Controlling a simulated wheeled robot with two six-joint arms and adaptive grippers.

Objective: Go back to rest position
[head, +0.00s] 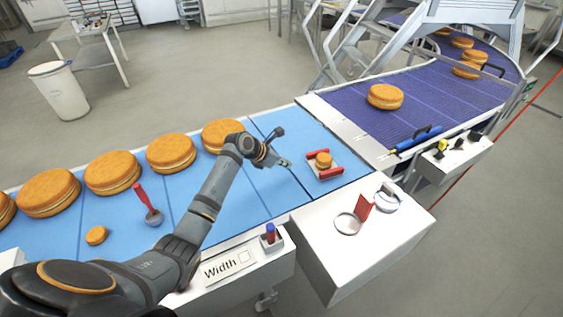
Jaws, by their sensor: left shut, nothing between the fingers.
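My left arm comes in from the lower left and reaches over the blue table. My left gripper (284,162) is shut with nothing in it, above the blue surface (254,187) and apart from the things around it. A small tray with red handles (321,169) lies to its right, holding a small round filled cake (323,160). A large filled round (222,134) sits just left of the gripper's wrist. My right gripper does not show in this view.
Several large filled rounds (113,172) line the table's far side. A red-handled tool (147,204) and a small round (96,235) lie nearer. A purple conveyor (430,103) with more rounds runs at the upper right.

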